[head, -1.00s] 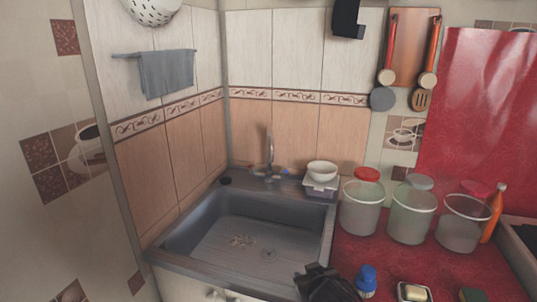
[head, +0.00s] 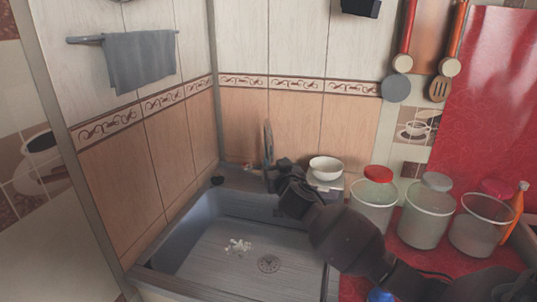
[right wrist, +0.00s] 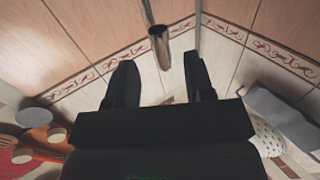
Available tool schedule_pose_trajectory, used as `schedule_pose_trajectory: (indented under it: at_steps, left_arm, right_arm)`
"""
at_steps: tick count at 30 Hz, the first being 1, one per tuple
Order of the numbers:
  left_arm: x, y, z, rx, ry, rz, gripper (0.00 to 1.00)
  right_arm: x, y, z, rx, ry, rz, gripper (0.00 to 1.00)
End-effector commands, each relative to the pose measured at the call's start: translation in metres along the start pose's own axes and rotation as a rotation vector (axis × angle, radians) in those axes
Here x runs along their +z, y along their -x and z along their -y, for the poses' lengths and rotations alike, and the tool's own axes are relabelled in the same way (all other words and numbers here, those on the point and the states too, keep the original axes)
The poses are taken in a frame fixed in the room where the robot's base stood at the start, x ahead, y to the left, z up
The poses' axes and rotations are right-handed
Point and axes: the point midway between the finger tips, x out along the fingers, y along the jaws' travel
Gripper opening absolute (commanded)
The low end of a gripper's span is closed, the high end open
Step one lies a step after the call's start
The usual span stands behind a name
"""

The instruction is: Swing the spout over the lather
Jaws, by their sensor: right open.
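The grey metal spout (head: 268,143) stands at the back of the sink, against the tiled corner. White lather (head: 238,245) lies on the sink floor, forward and to the left of the spout. My right gripper (head: 270,178) is at the spout's lower part in the head view, and hides some of the tap. In the right wrist view, the right gripper (right wrist: 160,78) is open, and the spout (right wrist: 159,42) shows between and just beyond its two fingers. Contact cannot be told. My left gripper is not in view.
The grey sink (head: 210,262) has a drain in its floor. A white bowl (head: 326,168) on a small container stands right of the tap, close to my arm. Clear jars (head: 427,215) stand on the red counter. A grey towel (head: 140,62) hangs on the left wall.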

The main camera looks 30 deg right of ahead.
Motion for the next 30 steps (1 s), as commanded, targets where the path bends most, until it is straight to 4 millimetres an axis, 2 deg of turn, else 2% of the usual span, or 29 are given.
schedule_pose_trajectory:
  at_steps: [3, 9, 15, 28, 30]
  left_arm:
    - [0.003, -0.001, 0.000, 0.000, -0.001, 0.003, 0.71]
    - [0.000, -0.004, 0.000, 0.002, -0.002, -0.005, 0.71]
    - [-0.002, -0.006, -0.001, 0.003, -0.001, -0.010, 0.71]
    - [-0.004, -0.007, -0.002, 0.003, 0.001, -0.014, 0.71]
    - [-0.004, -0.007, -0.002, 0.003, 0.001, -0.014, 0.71]
  right_arm:
    - [0.000, -0.021, 0.000, 0.000, 0.003, -0.001, 0.48]
    - [0.001, -0.051, 0.000, 0.000, 0.003, 0.001, 0.48]
    - [0.002, -0.070, 0.001, -0.001, 0.002, 0.002, 0.48]
    - [0.001, -0.077, 0.000, -0.001, 0.001, 0.001, 0.48]
    - [0.001, -0.076, 0.000, -0.001, 0.001, 0.002, 0.38]
